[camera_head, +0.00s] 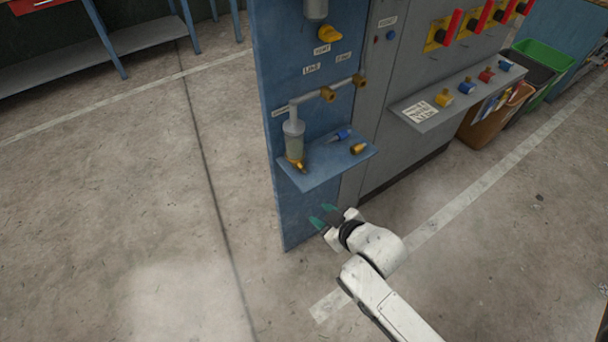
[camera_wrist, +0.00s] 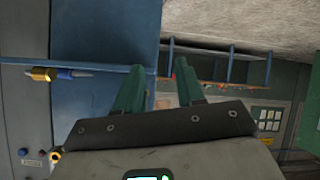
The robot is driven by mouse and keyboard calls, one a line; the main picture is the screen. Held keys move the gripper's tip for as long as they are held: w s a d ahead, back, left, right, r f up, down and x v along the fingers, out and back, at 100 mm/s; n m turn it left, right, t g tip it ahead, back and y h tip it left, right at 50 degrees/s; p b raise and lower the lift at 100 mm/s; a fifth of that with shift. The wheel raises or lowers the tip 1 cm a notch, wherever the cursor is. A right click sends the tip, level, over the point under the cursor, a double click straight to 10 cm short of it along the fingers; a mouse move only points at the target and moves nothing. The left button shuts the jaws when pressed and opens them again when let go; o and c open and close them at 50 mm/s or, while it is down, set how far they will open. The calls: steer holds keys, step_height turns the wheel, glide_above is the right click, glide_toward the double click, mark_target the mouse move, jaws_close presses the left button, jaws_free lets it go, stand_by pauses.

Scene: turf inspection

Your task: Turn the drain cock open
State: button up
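The blue panel (camera_head: 268,75) carries a grey cylindrical bowl (camera_head: 294,142) under a pipe. A small yellow cock (camera_head: 297,164) is at the bowl's lower end, just over a blue shelf; it appears to be the drain cock, but its label is not readable. A larger yellow handle (camera_head: 330,33) sits higher on the panel near small labels. My gripper (camera_head: 323,217) is below the shelf, in front of the panel's lower part, apart from the cock. In the wrist view my gripper (camera_wrist: 158,83) shows its two green fingers spread, with nothing between them.
The blue shelf (camera_head: 322,171) juts out above my gripper and holds a blue-ended fitting (camera_head: 341,135) and a brass fitting (camera_head: 358,148). A grey cabinet ledge (camera_head: 470,98) is at right. Floor at left is clear.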

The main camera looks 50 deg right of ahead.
mark_target(303, 169)
steer(key=w+d+r+t, duration=0.1)
steer(key=w+d+t, duration=0.1)
steer(key=w, duration=0.1)
steer(key=w+d+t+h+b, duration=0.1)
steer(key=w+d+t, duration=0.1)
steer(key=w, duration=0.2)
steer(key=w+d+r+n+t+h, duration=0.1)
steer(key=w+d+t, duration=0.1)
steer(key=w, duration=0.2)
steer(key=shift+d+r, duration=0.2)
steer(key=shift+r, duration=0.15)
jaws_close()
stand_by(0.4)
